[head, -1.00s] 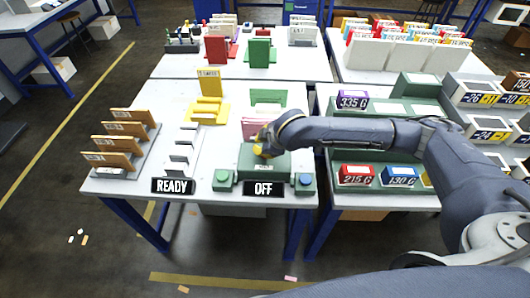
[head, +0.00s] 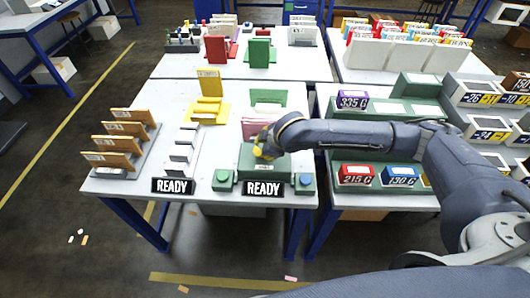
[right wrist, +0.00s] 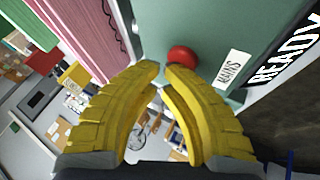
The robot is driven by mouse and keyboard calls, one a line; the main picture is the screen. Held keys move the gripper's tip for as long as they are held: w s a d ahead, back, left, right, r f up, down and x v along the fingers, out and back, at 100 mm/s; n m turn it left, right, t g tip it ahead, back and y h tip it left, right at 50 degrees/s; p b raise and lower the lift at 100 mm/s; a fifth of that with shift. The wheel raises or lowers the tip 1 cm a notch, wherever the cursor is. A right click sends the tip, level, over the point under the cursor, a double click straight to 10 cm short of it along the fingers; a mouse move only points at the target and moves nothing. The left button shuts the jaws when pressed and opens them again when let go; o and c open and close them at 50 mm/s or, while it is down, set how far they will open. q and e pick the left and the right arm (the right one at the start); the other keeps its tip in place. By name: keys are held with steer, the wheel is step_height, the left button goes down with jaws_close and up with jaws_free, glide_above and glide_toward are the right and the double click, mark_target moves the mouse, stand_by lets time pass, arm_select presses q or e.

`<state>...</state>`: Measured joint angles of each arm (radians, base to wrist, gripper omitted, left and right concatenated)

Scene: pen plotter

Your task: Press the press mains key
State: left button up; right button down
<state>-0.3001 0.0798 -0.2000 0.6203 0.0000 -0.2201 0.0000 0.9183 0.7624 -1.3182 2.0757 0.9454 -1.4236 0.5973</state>
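The press (head: 246,167) is a green box at the table's front edge. Its front sign (head: 263,188) reads READY. In the right wrist view the red mains key (right wrist: 181,55) sits on the green face beside a white MAINS label (right wrist: 229,68). My right gripper (head: 262,150) is at the top of the press. In the right wrist view its yellow fingertips (right wrist: 163,67) are drawn together, with a narrow gap and nothing held, right at the red key. I cannot tell whether they touch it. My left gripper is not in view.
A green button (head: 222,176) and a blue button (head: 305,180) flank the press. A second READY sign (head: 172,186) stands left, before a white rack (head: 183,150). An orange card rack (head: 118,145) is farther left. Red and blue blocks (head: 356,174) lie to the right.

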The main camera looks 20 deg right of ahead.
steer(key=shift+r, duration=0.1)
stand_by(0.4)
steer(key=shift+r, duration=3.3)
